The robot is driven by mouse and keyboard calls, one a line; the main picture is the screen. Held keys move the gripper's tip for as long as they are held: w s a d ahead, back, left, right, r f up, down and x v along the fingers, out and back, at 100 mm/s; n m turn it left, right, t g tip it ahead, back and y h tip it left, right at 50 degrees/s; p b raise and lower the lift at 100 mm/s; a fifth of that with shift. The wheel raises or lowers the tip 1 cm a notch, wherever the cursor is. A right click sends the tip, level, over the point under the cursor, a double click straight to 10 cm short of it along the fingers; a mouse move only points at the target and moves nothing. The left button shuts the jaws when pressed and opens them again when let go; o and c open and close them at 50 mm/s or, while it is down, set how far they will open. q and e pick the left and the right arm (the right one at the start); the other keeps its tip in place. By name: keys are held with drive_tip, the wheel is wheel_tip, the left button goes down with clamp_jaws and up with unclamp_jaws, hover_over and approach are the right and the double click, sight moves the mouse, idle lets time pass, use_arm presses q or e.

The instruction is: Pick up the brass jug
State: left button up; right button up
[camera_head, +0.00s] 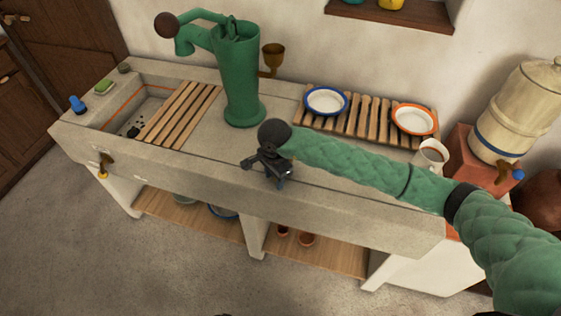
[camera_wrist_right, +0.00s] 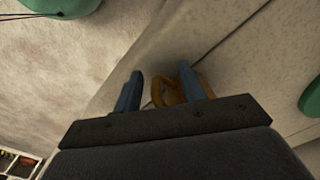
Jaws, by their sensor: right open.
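My right gripper (camera_head: 265,174) is over the front edge of the stone sink counter, with its arm coming in from the right. In the right wrist view its two blue fingers (camera_wrist_right: 161,74) are apart. A brass-coloured thing with a curved, loop-like part, likely the brass jug (camera_wrist_right: 172,96), shows between and just beyond them. The gripper's body hides its lower part, and I cannot tell whether the fingers touch it. In the head view I cannot make the jug out behind my gripper. My left gripper is not in view.
A green hand pump (camera_head: 238,75) with a brass cup-shaped part (camera_head: 273,55) stands behind my gripper. A slatted rack (camera_head: 372,118) with two plates is at the right, near a white mug (camera_head: 430,156). A wooden grate (camera_head: 180,116) partly covers the basin at the left.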

drive_tip(key=shift+f, duration=0.35)
clamp_jaws()
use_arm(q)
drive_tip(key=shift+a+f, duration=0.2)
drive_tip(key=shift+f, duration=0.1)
use_arm(e)
drive_tip(key=shift+r, duration=0.15)
